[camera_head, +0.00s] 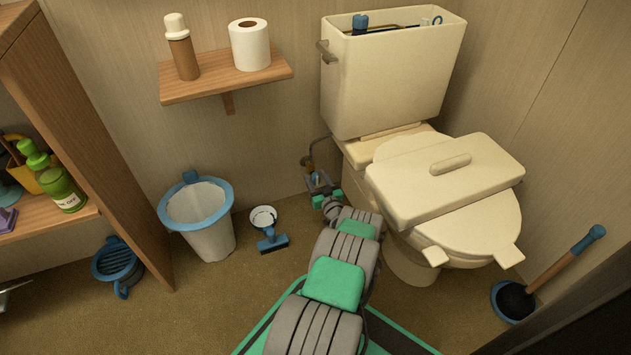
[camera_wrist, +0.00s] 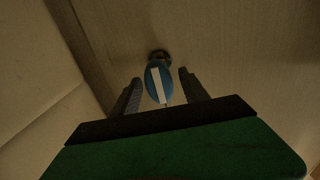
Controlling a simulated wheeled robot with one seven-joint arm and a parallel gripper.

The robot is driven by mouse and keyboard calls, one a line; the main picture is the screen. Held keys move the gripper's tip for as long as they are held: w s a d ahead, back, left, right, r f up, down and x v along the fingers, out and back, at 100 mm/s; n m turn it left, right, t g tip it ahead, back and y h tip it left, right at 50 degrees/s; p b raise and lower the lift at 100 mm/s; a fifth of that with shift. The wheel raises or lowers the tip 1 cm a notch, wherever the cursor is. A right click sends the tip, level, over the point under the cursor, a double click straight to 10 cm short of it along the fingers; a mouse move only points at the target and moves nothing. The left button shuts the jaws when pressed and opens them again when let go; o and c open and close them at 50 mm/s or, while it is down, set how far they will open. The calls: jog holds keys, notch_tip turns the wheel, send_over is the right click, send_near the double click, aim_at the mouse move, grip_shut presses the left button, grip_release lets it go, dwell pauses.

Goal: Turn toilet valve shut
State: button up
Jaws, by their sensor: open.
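The toilet valve has an oval blue handle with a white stripe (camera_wrist: 158,84) in the wrist view, on a round metal fitting (camera_wrist: 159,57) at the wall. In the head view the valve (camera_head: 316,178) is small, low on the wall left of the toilet, below a bent supply pipe (camera_head: 313,148). My gripper (camera_wrist: 156,88) is open, with one dark finger on each side of the blue handle and visible gaps between. It also shows in the head view (camera_head: 318,184), where my arm partly hides the area. Whether the fingers reach fully around the handle in depth is unclear.
The toilet (camera_head: 385,235) stands right of my arm, its tank lid (camera_head: 445,190) lying on the seat. A bin (camera_head: 208,232) and a blue-and-white scoop-like item (camera_head: 268,240) are on the floor at left. A shelf (camera_head: 225,82) holds a paper roll. A plunger (camera_head: 550,275) stands at right.

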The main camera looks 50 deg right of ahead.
jog(key=shift+c, duration=0.4)
jog(key=shift+a, duration=0.1)
grip_shut()
jog(key=shift+m, duration=0.4)
jog(key=m, duration=0.3)
jog(key=shift+m, duration=0.3)
jog(key=m, duration=0.3)
jog(key=shift+m, duration=0.3)
jog(key=m, duration=0.4)
jog(key=shift+d+f, duration=0.15)
jog(key=shift+d, duration=0.05)
jog(key=shift+f+m, duration=0.1)
jog(key=shift+m, duration=1.8)
